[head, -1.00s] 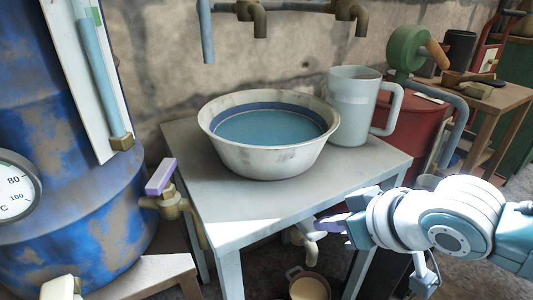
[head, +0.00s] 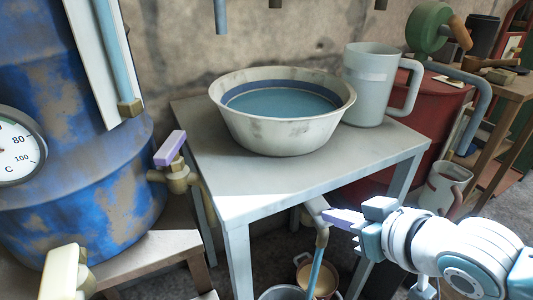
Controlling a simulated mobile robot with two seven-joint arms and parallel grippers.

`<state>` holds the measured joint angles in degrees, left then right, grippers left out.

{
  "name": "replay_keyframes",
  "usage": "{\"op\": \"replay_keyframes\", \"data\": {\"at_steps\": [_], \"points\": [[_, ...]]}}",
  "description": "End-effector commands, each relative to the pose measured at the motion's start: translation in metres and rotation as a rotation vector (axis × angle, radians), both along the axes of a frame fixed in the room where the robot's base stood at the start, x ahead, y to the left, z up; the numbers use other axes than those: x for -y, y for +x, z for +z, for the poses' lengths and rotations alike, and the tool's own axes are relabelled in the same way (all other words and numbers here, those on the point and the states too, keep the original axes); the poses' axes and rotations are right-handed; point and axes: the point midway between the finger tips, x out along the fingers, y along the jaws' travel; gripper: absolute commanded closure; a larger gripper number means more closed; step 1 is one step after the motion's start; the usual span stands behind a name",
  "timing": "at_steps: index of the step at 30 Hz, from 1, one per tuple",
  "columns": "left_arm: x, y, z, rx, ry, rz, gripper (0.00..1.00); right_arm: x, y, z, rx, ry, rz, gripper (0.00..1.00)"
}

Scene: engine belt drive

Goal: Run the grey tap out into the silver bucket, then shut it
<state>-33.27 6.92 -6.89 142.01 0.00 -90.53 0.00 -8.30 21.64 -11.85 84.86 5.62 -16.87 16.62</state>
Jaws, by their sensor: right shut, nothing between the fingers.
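The grey tap (head: 316,207) sticks out below the front right edge of the table, with a purple lever (head: 342,218). A blue stream (head: 318,262) runs down from its spout. A silver bucket (head: 282,292) shows only its upper part at the bottom edge. The stream comes down near its right side; I cannot tell whether it lands inside. My right gripper (head: 368,228) is shut and empty, its fingers up against the lever's right end.
A pot with cream-coloured contents (head: 318,276) stands right beside the bucket. A full white basin (head: 285,132) and a grey jug (head: 368,90) stand on the table (head: 260,185). A brass tap with a purple handle (head: 172,165) is on the blue barrel (head: 85,150) at left.

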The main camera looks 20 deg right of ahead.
Motion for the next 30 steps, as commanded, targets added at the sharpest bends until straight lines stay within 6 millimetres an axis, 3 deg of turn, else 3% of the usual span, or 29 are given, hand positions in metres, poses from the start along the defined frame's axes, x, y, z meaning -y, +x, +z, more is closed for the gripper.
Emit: {"op": "replay_keyframes", "data": {"at_steps": [30], "points": [[0.0001, 0.0007, 0.0016, 0.003, 0.0, 0.0, 1.0, 0.0011, -0.0041, -0.0085, -0.017, -0.004, -0.002, 1.0]]}}
